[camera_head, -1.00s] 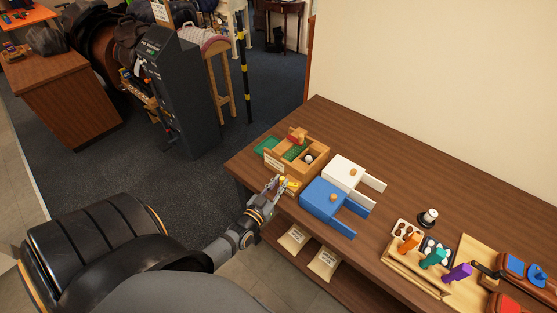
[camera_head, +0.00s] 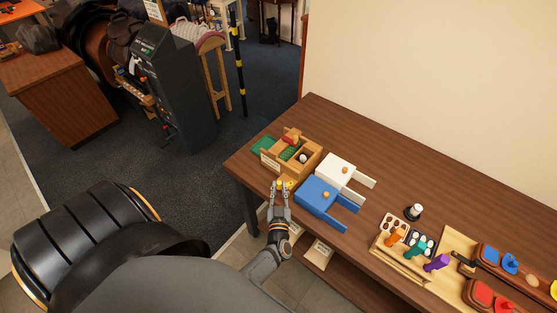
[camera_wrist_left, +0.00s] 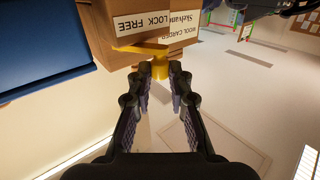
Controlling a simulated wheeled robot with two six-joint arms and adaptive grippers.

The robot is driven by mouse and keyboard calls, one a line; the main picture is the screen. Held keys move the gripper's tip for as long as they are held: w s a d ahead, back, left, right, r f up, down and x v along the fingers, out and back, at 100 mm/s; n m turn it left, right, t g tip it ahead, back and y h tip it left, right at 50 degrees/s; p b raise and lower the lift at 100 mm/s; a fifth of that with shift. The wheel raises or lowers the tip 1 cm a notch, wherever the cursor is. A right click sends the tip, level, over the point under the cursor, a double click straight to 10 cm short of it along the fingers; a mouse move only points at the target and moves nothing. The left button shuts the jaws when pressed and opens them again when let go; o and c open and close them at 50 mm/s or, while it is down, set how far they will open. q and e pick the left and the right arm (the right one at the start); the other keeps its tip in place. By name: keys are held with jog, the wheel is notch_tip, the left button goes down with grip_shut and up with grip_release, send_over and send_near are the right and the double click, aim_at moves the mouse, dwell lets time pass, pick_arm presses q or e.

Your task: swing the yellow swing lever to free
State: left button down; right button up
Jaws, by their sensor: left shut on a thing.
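The yellow swing lever (camera_wrist_left: 142,47) is on the front of a wooden box (camera_wrist_left: 180,18) in the left wrist view. Its flat arm lies just by the label (camera_wrist_left: 142,22) reading LOCK and FREE, upside down here. A round yellow knob (camera_wrist_left: 160,70) hangs off the lever's end. My left gripper (camera_wrist_left: 160,72) is shut on this knob, fingertips on either side. In the head view the left gripper (camera_head: 281,187) is at the table's front edge, partly covering the lever. The wooden box also shows in the head view (camera_head: 272,161). My right gripper is not in view.
A blue box (camera_head: 317,195) and a white box (camera_head: 337,168) stand close to the right of the wooden box. A rack with coloured handles (camera_head: 395,238) is further right. The brown table (camera_head: 400,170) is bare behind them.

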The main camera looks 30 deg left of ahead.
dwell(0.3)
pick_arm(q)
jog(key=c, duration=1.3)
grip_release()
jog(key=shift+o, duration=0.4)
jog(key=shift+r, duration=0.1)
notch_tip(320, 180, up, 10)
